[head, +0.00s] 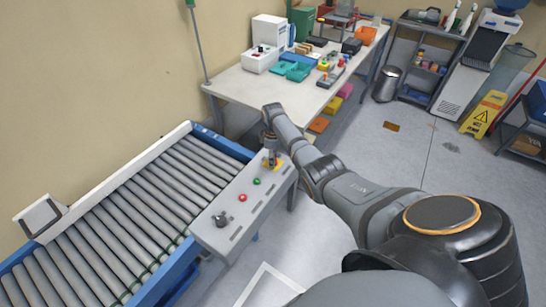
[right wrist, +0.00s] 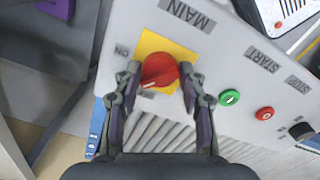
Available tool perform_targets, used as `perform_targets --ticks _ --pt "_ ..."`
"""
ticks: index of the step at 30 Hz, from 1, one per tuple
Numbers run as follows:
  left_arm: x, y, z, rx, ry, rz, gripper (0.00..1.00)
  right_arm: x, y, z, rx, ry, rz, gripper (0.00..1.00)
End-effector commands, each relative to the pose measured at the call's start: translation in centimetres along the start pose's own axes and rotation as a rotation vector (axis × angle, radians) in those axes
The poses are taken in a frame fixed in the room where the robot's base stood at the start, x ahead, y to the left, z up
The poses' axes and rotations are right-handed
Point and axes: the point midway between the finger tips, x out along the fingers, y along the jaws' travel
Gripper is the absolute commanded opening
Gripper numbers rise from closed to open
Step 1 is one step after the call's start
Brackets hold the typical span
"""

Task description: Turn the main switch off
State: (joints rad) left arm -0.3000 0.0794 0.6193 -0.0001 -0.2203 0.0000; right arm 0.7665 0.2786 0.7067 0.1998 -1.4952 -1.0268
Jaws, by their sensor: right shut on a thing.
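The main switch is a red rotary knob (right wrist: 160,71) on a yellow square plate (right wrist: 150,42), with a MAIN label beside it. In the right wrist view a pale mark shows on the knob's lower left, and an ON label stands left of the plate. My right gripper (right wrist: 160,83) is shut on the knob, one finger on each side. In the head view my right gripper (head: 270,150) points down at the yellow plate (head: 276,166) at the far end of the grey control panel (head: 233,213). My left gripper is not in view.
A green START button (right wrist: 229,97) and a red STOP button (right wrist: 265,113) sit on the same panel, beside the switch. A roller conveyor (head: 125,220) runs along the panel's left side. A workbench (head: 250,88) with bins and boxes stands behind.

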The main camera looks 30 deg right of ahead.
Motion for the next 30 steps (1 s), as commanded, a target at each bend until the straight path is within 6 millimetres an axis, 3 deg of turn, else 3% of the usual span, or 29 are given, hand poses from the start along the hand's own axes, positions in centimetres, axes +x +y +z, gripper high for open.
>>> perform_targets --ticks 18,30 --pt "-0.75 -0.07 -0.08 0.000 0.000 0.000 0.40 -0.12 0.07 -0.11 -0.548 0.002 0.003 0.10" --pt "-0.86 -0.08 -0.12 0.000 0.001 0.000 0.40 -0.11 0.07 -0.11 -0.737 0.002 0.003 0.10"
